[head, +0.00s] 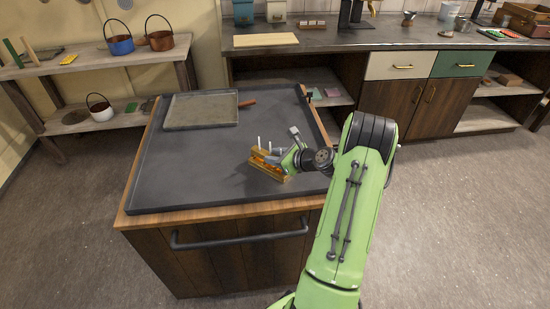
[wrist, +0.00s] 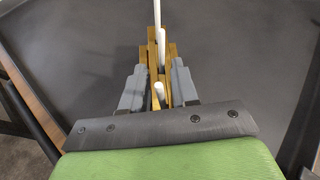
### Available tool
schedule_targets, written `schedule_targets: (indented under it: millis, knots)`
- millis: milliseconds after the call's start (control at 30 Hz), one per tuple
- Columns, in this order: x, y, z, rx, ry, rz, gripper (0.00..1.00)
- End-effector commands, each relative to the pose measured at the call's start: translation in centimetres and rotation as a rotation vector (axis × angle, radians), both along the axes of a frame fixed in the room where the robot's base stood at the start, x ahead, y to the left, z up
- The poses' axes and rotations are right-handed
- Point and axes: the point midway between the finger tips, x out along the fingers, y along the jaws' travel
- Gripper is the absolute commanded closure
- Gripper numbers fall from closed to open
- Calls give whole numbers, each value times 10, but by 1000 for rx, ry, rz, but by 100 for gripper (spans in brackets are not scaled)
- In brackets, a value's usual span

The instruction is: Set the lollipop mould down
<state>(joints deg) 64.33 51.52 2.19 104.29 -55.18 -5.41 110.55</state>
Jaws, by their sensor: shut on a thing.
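The lollipop mould (head: 268,164) is a yellow-brown block with white sticks standing in it. In the head view it is at the right of the dark worktop, low over or on its surface; I cannot tell if it touches. My gripper (head: 284,158) is shut on it from the right side. In the wrist view the mould (wrist: 174,78) points away between the grey fingers of my gripper (wrist: 160,90), with white sticks rising from it. The fingers hide its near sides.
The dark worktop (head: 200,175) has a raised rim and wood edging. A grey tray (head: 200,112) lies at its back left, with a reddish-brown handle (head: 247,103) beside it. The middle and front left of the top are clear. A counter (head: 400,38) stands behind.

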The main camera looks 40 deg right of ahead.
Motion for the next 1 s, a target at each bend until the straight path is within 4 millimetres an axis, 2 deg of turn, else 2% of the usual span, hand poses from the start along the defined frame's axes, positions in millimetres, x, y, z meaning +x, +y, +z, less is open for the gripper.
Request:
schedule_targets:
  millis: [133,167,300,600,667,1000]
  knots:
    - [0,0,-1,1,-3,0,100]
    - [0,0,-1,1,0,0,66]
    - [0,0,-1,1,0,0,45]
    - [0,0,2,-1,-1,1,45]
    - [-7,-2,6,1,0,-3,45]
    - [-82,-10,46,0,-1,-4,45]
